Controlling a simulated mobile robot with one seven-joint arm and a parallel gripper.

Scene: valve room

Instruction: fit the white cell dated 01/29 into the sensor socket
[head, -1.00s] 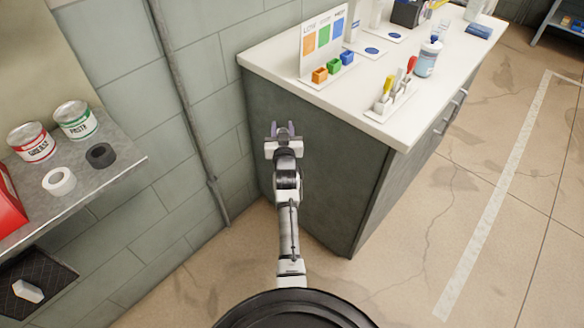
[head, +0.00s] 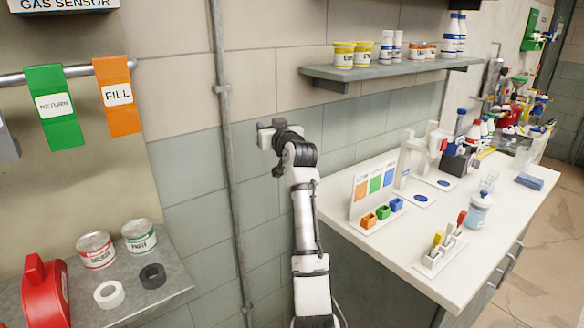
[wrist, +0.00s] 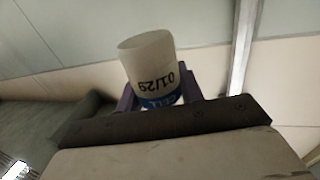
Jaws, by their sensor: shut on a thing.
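The white cell (wrist: 150,62) is marked 01/29 and has a blue band at its lower end. In the wrist view it stands between the purple fingers of my gripper (wrist: 158,90), which is shut on it. In the head view my gripper (head: 273,132) is raised in front of the tiled wall, just right of a vertical pipe. The cell and fingers cannot be made out there. A gas sensor sign (head: 62,5) is cut off at the top left. The sensor socket is not in view.
A grey vertical pipe (head: 228,150) runs up the wall left of my arm. Green (head: 55,105) and orange (head: 117,95) tags hang from a rail. A wall shelf (head: 400,73) and a cluttered white counter (head: 400,235) lie to the right. A metal shelf (head: 170,290) with cans is lower left.

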